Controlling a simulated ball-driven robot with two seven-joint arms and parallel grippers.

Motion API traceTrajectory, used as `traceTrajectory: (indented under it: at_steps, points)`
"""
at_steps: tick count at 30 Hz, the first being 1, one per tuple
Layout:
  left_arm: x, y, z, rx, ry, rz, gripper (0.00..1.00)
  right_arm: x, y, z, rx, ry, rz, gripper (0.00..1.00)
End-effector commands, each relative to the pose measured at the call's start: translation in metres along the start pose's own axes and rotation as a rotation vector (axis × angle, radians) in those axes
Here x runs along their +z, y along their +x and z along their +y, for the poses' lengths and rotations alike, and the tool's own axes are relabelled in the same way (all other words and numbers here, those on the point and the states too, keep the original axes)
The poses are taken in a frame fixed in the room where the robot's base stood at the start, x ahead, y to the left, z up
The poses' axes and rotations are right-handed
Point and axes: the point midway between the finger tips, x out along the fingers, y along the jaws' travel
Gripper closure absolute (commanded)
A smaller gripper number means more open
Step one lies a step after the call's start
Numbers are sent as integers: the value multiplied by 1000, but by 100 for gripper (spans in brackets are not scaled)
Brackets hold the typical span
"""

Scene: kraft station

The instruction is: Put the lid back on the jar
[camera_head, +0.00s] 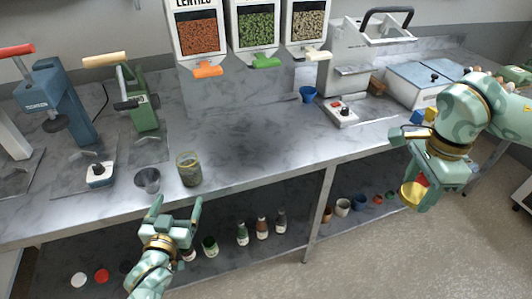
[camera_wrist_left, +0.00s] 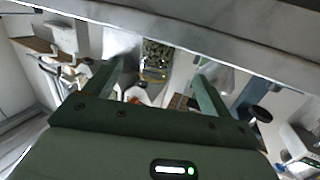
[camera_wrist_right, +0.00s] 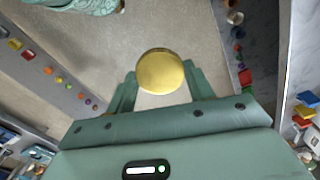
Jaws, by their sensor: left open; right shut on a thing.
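The open glass jar (camera_head: 189,170), with greenish contents, stands upright near the counter's front edge. My left gripper (camera_head: 178,204) is open and empty, below and in front of the jar, apart from it. In the left wrist view, a glass container with green contents (camera_wrist_left: 155,56), apparently the jar, shows beyond the open fingers (camera_wrist_left: 162,88). My right gripper (camera_head: 416,198) is shut on the round gold lid (camera_head: 411,194), held in front of the counter at the right, far from the jar. The lid also shows between the fingers in the right wrist view (camera_wrist_right: 160,72).
A grey metal cup (camera_head: 147,180) stands just left of the jar. A small white device with a black knob (camera_head: 98,174) and two presses stand further left. The counter (camera_head: 250,150) right of the jar is clear. Several bottles and cups stand on the lower shelf.

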Motion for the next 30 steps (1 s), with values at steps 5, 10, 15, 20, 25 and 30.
traceTrajectory:
  at_steps: [5, 10, 15, 20, 25, 30]
  points:
    - [-25, 3, 3, -4, -20, 54, 17, -3, -1, -1, -1, 38, -1, 69]
    - [-27, 3, 3, -4, -22, 59, 17, -3, -1, -1, -1, 42, -1, 69]
    - [-27, 4, 3, -4, -22, 58, 17, -3, -1, -1, -1, 40, -1, 69]
    - [-27, 21, 3, -4, -22, 59, 17, -3, 5, -1, 2, 40, -1, 69]
    - [-28, 52, 3, -4, -21, 58, 17, -3, 15, -2, 7, 39, 0, 69]
    - [-29, 69, 3, -4, -22, 57, 17, -3, 19, -2, 10, 39, 0, 69]
